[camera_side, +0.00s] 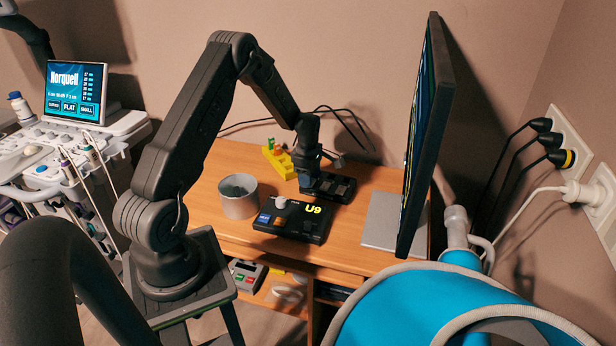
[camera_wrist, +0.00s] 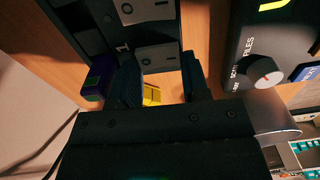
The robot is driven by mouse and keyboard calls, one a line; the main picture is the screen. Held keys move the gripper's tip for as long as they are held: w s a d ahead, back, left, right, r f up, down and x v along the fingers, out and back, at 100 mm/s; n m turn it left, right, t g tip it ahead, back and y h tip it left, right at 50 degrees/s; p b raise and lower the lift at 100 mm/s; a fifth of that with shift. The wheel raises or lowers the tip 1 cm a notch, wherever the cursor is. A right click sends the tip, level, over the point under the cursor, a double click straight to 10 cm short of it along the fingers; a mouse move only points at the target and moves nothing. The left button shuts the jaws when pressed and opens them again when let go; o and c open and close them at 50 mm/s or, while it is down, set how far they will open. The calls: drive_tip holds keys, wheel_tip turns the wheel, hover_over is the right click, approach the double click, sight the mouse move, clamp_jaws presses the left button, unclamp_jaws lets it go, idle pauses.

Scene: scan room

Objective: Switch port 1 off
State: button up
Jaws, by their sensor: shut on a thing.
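A black switch box (camera_side: 338,188) lies on the wooden desk at the back, near the monitor stand. In the wrist view the box (camera_wrist: 92,35) shows pale rocker plates; a white 1 is printed beside the lower rocker (camera_wrist: 158,56). The upper rocker (camera_wrist: 147,10) carries O and I marks. My gripper (camera_side: 308,180) points down at the left end of the box. In the wrist view its fingers (camera_wrist: 162,82) stand on either side of the lower rocker, apart from each other, shut on it. Its fingertips partly hide the rocker, and its exact tilt cannot be told.
A black U9 box (camera_side: 292,220) with a white knob lies in front, with a grey cup (camera_side: 238,196) to its left. A yellow holder (camera_side: 277,160) stands behind my gripper. The monitor (camera_side: 427,140) rises at the right. Some desk at the front left is clear.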

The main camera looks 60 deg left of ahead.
drive_tip(key=o, duration=0.9)
drive_tip(key=shift+s+d+t+y, duration=0.1)
drive_tip(key=shift+s+t+y, duration=0.05)
drive_tip(key=shift+t+y, duration=0.3)
drive_tip(key=shift+r+t, duration=0.25)
drive_tip(key=shift+r, duration=0.1)
wheel_tip(320, 180, up, 13)
drive_tip(key=s+d, duration=0.1)
drive_tip(key=shift+s+d+r+m+t+y, duration=0.1)
drive_tip(key=shift+s+d+r+m+t, duration=0.25)
drive_tip(key=shift+s+d+r+m, duration=1.45)
drive_tip(key=shift+s+d+r+m+t+y, duration=0.1)
drive_tip(key=shift+s+d+r+m+t, duration=0.25)
drive_tip(key=shift+d+r+m, duration=2.85)
drive_tip(key=shift+s+d+r+m+t+y, duration=0.1)
drive_tip(key=shift+s+d+r+m+t, duration=0.3)
drive_tip(key=shift+s+d+r+m, duration=2)
